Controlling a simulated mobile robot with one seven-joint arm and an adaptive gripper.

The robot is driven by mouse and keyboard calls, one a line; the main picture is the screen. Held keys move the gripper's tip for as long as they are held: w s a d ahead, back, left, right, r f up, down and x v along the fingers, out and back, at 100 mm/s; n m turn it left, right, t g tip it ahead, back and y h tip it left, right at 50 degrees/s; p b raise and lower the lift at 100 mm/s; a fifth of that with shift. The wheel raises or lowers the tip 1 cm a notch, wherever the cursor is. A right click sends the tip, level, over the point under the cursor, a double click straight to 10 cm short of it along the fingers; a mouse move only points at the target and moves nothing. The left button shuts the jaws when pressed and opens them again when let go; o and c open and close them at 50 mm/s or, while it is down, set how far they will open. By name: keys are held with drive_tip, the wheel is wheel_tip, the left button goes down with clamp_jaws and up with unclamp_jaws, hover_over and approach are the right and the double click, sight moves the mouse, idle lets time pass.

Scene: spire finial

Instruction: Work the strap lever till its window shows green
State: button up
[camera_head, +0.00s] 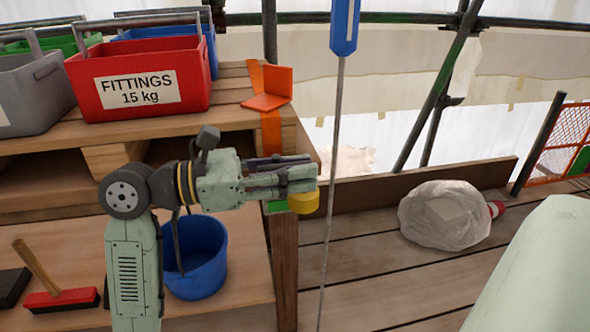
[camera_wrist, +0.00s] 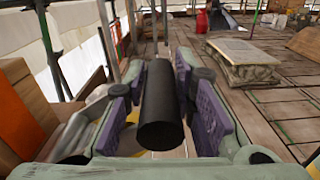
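The orange strap (camera_head: 269,125) runs over the edge of the wooden shelf, with a folded orange plate (camera_head: 267,102) beside it. My gripper (camera_head: 312,173) reaches right past the shelf's corner post. Just under its fingers are a yellow rounded piece (camera_head: 303,203) and a small green patch (camera_head: 277,206); I cannot tell if the patch is the lever's window. In the wrist view a black round bar (camera_wrist: 160,110), seemingly the lever's handle, lies between the purple finger pads. Gaps show on both sides, so my gripper (camera_wrist: 163,110) looks open around it. The lever's body is mostly hidden.
A red FITTINGS crate (camera_head: 140,75) stands on the shelf, a blue bucket (camera_head: 195,258) below. A blue-handled rod (camera_head: 335,130) stands upright just right of my gripper. A wrapped white bundle (camera_head: 445,215) lies on the planks. Plank floor (camera_head: 370,270) is clear between them.

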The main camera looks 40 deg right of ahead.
drive_tip(key=o, duration=0.3)
drive_tip(key=v, duration=1.2)
idle(0.3)
